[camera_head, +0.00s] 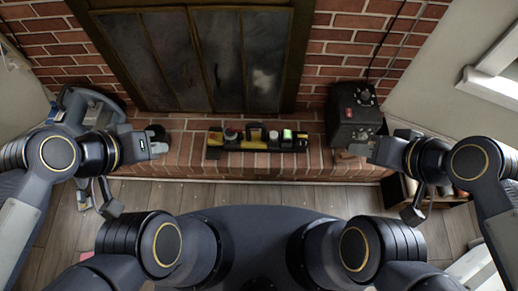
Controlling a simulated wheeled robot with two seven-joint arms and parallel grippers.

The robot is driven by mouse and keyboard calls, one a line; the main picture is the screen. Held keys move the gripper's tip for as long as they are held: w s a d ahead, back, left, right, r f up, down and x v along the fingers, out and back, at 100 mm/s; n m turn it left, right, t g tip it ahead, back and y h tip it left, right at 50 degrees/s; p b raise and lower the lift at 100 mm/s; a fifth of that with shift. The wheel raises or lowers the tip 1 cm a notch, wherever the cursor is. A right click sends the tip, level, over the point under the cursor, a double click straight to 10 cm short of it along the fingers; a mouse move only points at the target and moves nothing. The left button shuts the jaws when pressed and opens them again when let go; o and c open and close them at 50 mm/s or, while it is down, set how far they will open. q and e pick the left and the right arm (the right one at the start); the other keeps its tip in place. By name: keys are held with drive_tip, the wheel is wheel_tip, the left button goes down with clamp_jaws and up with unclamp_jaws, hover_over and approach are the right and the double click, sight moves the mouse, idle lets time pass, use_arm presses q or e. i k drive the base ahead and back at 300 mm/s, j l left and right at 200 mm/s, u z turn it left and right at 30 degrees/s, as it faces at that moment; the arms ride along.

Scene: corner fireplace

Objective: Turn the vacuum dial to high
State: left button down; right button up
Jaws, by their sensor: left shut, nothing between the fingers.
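A black boxy unit (345,125) stands on the right end of the brick hearth. A round dark knob (364,97) and a small red spot show on it; its markings are too small to read. A grey-blue curved object (88,100) stands at the left, partly hidden behind my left arm. I cannot tell for sure which of the two is the vacuum. My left gripper (160,147) is shut and empty over the left end of the hearth. My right gripper (358,150) is just in front of the black unit's lower side; its fingers are too small to read.
A black tray (214,140) with several small items sits mid-hearth. Dark fireplace doors (200,60) are behind it. A cord (386,45) runs up the brick wall above the black unit. A crate (395,196) stands at the right below the hearth. Wooden floor lies in front.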

sight(302, 138)
drive_tip(key=i+l+u, duration=0.15)
drive_tip(key=l+u, duration=0.2)
drive_tip(key=i+l+u, duration=0.1)
drive_tip(key=l+u, duration=0.6)
